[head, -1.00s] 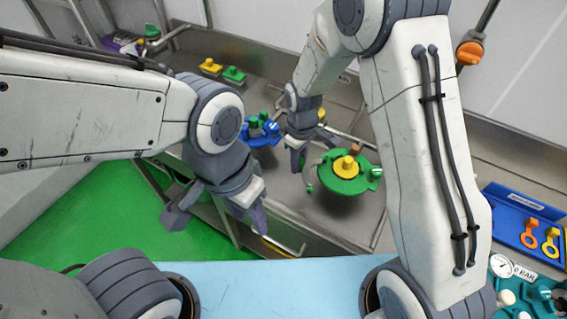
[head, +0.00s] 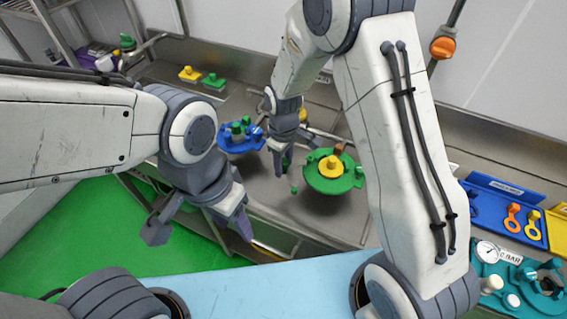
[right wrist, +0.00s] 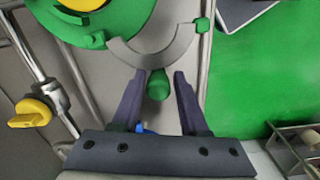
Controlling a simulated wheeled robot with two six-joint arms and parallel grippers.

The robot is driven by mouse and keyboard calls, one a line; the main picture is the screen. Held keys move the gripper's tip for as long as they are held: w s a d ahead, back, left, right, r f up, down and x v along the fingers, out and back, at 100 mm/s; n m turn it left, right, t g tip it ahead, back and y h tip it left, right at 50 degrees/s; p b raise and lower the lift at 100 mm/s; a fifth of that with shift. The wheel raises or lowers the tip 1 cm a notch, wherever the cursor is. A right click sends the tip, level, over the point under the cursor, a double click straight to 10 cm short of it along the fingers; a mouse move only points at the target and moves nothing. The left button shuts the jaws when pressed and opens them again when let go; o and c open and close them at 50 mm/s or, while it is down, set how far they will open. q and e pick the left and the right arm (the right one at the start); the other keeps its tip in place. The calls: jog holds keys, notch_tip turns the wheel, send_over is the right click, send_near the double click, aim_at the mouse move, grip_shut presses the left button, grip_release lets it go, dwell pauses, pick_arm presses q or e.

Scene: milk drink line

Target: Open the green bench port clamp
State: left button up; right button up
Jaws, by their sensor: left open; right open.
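The green bench port (head: 318,184) is a round green disc with a yellow knob (head: 332,165) on the steel bench. In the right wrist view the disc (right wrist: 118,18) is at the upper left. A grey curved clamp arm (right wrist: 158,57) lies at its edge, with a small green tab (right wrist: 203,25) at one end. A green knob (right wrist: 158,85) shows between my right fingers. My right gripper (right wrist: 157,78) is open; in the head view it is beside the port's left side (head: 281,172). Contact with the knob cannot be told. My left gripper (head: 198,226) is open and empty, over the bench's front edge.
A blue port (head: 238,146) with green and blue knobs is left of my right gripper. Yellow (head: 189,73) and green (head: 214,81) blocks sit at the back. A blue tray (head: 482,207) and a teal gauge tray (head: 475,272) are at right.

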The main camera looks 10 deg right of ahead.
aim_at(284, 160)
pick_arm(q)
jog(key=shift+f+b, duration=0.9)
jog(key=shift+f, duration=0.05)
pick_arm(e)
notch_tip(284, 160, up, 10)
jog(key=shift+r, duration=0.25)
